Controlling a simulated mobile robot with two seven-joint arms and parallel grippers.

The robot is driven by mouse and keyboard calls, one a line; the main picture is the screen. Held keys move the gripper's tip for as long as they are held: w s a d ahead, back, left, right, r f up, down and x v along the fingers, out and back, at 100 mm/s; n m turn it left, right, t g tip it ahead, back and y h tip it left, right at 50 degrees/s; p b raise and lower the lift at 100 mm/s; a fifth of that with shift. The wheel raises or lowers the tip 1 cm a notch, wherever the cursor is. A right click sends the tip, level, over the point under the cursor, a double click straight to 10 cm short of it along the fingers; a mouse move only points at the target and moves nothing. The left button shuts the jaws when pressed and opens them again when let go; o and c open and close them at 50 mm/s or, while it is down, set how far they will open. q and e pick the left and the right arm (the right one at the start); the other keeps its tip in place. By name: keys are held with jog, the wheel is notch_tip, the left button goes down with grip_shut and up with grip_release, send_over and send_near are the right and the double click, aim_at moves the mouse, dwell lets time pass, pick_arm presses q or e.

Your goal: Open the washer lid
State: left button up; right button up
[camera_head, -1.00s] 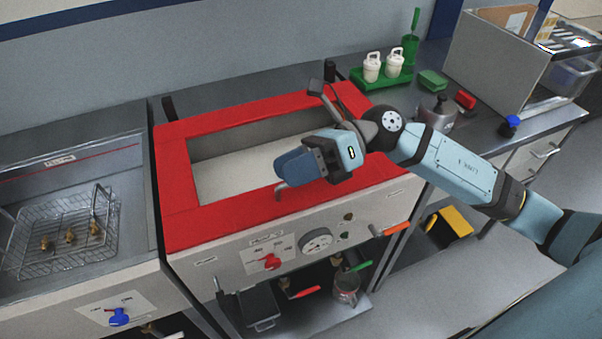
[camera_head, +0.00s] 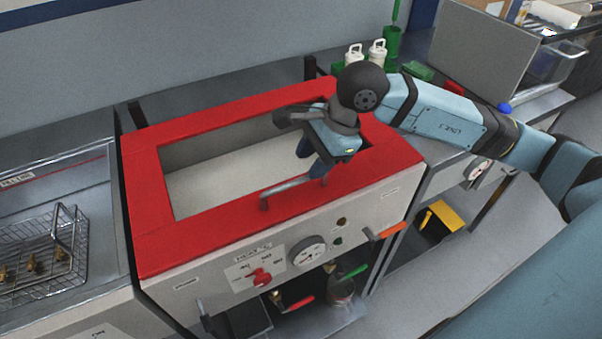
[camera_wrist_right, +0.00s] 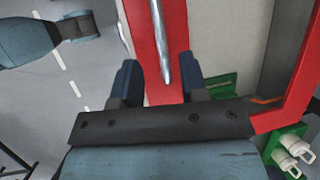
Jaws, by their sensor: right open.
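The washer lid (camera_head: 240,227) is a red frame around a wide opening or clear pane through which the pale inside shows. It lies flat on the washer. A grey bar handle (camera_head: 290,189) runs along its front edge. My right gripper (camera_head: 314,160) is above the handle's right end, fingers pointing down. In the right wrist view the handle (camera_wrist_right: 158,40) lies between the open fingers of my right gripper (camera_wrist_right: 161,85), apart from both, with the red frame (camera_wrist_right: 177,30) below. The handle's near end is partly hidden. I do not make out my left gripper.
The washer's front has a red knob (camera_head: 259,277) and a gauge (camera_head: 307,255). To its left is a basin with a wire basket (camera_head: 45,255). White containers (camera_head: 377,52) stand behind on the right counter. Open floor lies at right.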

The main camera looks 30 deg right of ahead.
aim_at(298, 180)
jog(key=x, duration=0.5)
grip_shut()
